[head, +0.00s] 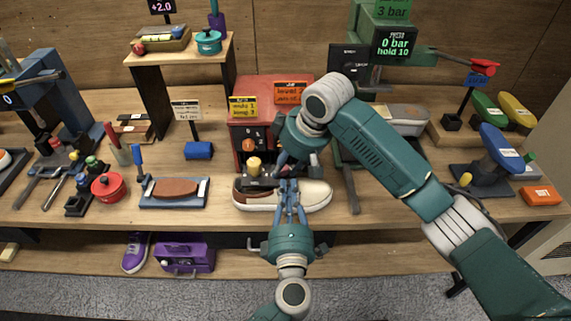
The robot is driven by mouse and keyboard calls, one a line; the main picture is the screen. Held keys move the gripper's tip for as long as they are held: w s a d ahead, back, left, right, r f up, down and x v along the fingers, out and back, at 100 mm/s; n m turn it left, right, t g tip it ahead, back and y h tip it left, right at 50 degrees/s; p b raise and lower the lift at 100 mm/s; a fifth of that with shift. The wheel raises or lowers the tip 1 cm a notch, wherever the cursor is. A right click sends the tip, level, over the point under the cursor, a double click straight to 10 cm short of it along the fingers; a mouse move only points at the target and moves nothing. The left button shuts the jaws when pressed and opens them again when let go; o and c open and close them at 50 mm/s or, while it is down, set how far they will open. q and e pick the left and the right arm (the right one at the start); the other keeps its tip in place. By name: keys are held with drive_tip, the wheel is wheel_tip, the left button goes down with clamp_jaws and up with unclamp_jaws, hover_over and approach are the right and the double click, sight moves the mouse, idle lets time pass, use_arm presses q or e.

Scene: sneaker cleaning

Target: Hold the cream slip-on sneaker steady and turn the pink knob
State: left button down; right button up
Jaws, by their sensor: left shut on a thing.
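The cream slip-on sneaker (314,195) lies on the table at the front of a red machine (270,88), its toe to the right. My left gripper (289,188) reaches up from the bottom and is shut on the near middle side of the sneaker. My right gripper (281,165) comes down from the upper right, just above and behind the sneaker, in front of the machine. Its fingers are dark and partly covered, so their opening is unclear. I cannot make out a pink knob; my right arm and gripper cover part of the machine's front.
A yellow knob (254,165) is on the machine's left front. A blue tray with a brown pad (174,189) lies to the left, near a red pot (108,186). A green press (379,43) stands behind my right arm.

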clamp_jaws()
drive_tip(key=shift+m, duration=0.3)
drive_tip(key=m, duration=0.1)
drive_tip(key=m+h, duration=0.1)
drive_tip(key=m+t, duration=0.1)
drive_tip(key=m, duration=0.1)
drive_tip(key=shift+s+a, duration=0.15)
drive_tip(key=shift+a, duration=0.15)
drive_tip(key=shift+m+h, duration=0.8)
drive_tip(key=shift+m, duration=0.7)
drive_tip(key=shift+r, duration=0.1)
